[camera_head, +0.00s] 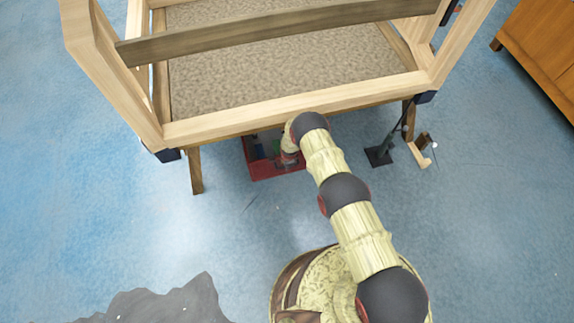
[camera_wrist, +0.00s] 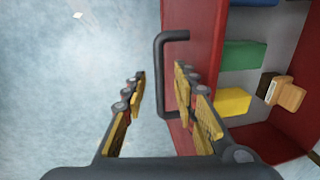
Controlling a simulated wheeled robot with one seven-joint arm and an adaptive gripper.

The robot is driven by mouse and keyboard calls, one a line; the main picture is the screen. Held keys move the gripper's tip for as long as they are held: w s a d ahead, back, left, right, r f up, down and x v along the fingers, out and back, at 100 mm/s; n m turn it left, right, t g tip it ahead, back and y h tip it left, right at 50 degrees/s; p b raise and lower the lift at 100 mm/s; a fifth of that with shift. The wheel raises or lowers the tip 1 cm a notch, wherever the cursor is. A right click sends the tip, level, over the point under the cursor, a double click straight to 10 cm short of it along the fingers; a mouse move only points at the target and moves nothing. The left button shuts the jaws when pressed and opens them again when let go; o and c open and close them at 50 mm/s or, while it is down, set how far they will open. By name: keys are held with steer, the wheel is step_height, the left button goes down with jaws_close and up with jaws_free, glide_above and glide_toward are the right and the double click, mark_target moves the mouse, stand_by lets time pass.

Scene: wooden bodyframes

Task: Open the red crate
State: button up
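The red crate (camera_head: 273,175) sits low under the near edge of the wooden frame, partly hidden by the frame and my arm. In the wrist view its red front wall (camera_wrist: 200,22) stands upright in the picture, with a black bar handle (camera_wrist: 159,75) on its outer side. My gripper (camera_wrist: 160,72) is open and empty. Its fingertips lie on either side of the handle's bar in that view, the right one overlapping the red wall. I cannot tell whether a finger touches the handle. In the head view the gripper is mostly hidden behind my arm.
The crate holds a green block (camera_wrist: 243,54), a yellow block (camera_wrist: 233,102), a blue block (camera_wrist: 254,2) and an orange piece (camera_wrist: 290,97). The wooden frame (camera_head: 290,122) stands above on legs. A black stand (camera_head: 379,156) is at right. Blue floor (camera_head: 90,215) is clear at left.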

steer(key=shift+c, duration=0.9)
jaws_close()
